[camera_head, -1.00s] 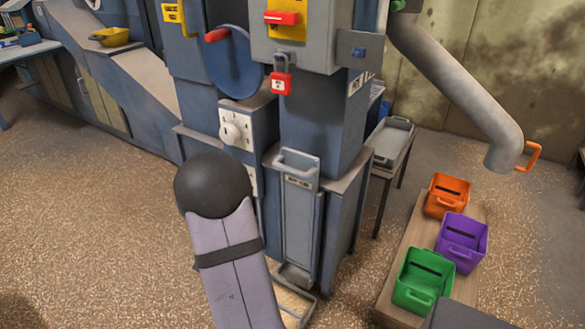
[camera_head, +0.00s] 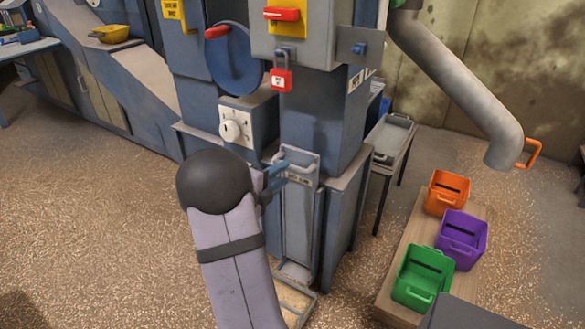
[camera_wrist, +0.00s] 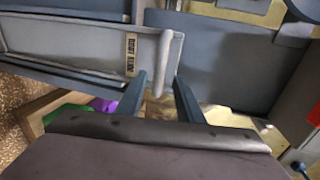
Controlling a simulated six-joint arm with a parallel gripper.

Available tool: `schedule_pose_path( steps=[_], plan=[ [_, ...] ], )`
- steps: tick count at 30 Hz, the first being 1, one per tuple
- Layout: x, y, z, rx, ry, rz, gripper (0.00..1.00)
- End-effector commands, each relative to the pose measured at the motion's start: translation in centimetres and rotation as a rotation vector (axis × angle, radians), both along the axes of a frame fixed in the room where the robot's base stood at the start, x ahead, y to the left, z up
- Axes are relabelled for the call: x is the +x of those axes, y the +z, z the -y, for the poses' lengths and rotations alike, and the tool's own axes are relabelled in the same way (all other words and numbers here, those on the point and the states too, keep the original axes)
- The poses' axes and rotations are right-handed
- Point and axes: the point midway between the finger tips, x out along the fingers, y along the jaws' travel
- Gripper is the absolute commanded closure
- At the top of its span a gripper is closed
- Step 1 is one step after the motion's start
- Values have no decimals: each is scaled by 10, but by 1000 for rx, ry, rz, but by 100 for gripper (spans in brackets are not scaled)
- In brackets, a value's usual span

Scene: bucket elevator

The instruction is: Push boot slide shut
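The boot slide (camera_head: 297,218) is a tall grey panel with a label and a bar handle at its top, on the front of the blue elevator boot. In the wrist view the slide (camera_wrist: 75,48) lies sideways, with its label and pale handle bar (camera_wrist: 166,62). My gripper (camera_head: 287,170) is at the handle end of the slide. In the wrist view the fingers (camera_wrist: 160,86) are apart, and the end of the handle bar appears in the gap between them. I cannot tell whether they touch it. My arm hides part of the gripper in the head view.
A dial box (camera_head: 248,122) and a red padlock (camera_head: 281,79) are just above the slide. A tray (camera_head: 297,300) lies at the boot's foot. Green (camera_head: 423,278), purple (camera_head: 462,238) and orange (camera_head: 446,193) bins stand on a low bench at right. Floor at left is clear.

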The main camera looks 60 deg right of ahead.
Motion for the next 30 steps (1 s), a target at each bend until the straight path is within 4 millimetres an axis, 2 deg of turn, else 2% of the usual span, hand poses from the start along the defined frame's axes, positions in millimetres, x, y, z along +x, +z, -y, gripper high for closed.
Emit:
schedule_pose_path(
  steps=[15, 27, 28, 30],
  plan=[
    [-1, -13, 58, 1, -2, -2, 66],
    [0, -14, 65, 1, 2, -3, 66],
    [0, -14, 65, 1, 2, -3, 69],
    [0, -14, 65, 1, 2, -3, 86]
  ],
)
